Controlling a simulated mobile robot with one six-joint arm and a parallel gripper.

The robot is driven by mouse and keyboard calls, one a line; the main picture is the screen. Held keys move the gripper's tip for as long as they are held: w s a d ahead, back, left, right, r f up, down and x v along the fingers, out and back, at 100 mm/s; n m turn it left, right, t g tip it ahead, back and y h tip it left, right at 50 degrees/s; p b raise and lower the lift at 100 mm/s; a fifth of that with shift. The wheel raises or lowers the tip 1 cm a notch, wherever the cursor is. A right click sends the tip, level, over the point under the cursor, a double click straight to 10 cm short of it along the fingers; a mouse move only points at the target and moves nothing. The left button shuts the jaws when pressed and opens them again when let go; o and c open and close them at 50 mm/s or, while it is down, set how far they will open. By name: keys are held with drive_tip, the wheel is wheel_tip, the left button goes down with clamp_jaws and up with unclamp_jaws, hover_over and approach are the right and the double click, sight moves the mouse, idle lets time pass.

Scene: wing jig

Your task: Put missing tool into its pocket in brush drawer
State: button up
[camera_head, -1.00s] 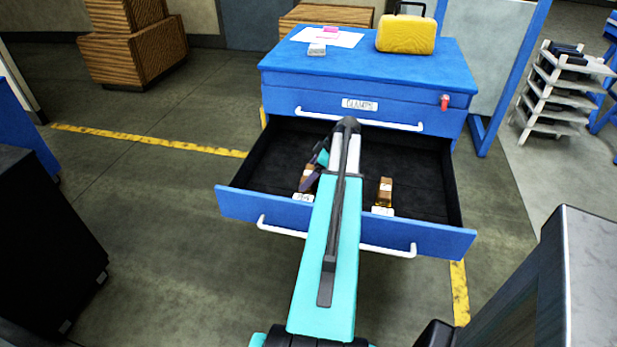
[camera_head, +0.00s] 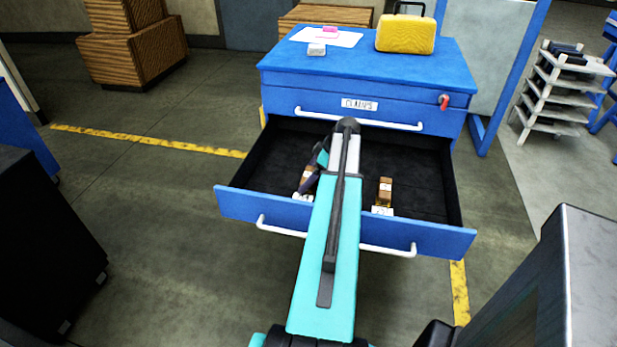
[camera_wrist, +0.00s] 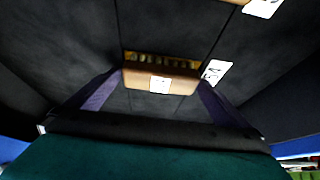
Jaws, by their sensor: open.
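The open drawer (camera_head: 250,172) of the blue cabinet has a black lining. A brown brush (camera_head: 385,190) stands in it at the right, behind a white label (camera_head: 382,211). Another brown brush (camera_head: 306,174) is at the left, partly hidden by my gripper (camera_head: 311,183). In the wrist view, a brown brush (camera_wrist: 160,80) with a white tag and a yellowish bristle side lies between the purple fingers of my gripper (camera_wrist: 158,98). The fingers are open, one at each side of it; I cannot tell whether they touch it. A white label (camera_wrist: 216,71) lies beside it.
My arm reaches over the drawer front and hides its middle. A yellow case (camera_head: 405,35), a paper sheet (camera_head: 340,38), a pink block (camera_head: 330,31) and a grey-white block (camera_head: 317,49) are on the cabinet top (camera_head: 365,65). The drawer's middle back floor looks bare.

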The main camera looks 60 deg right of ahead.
drive_tip(key=shift+r, duration=0.1)
drive_tip(key=b+v, duration=0.1)
drive_tip(key=v, duration=1.2)
drive_tip(key=shift+s+r+b, duration=0.15)
drive_tip(key=shift+r+b, duration=0.1)
drive_tip(key=shift+b, duration=0.1)
drive_tip(key=shift+d, duration=0.1)
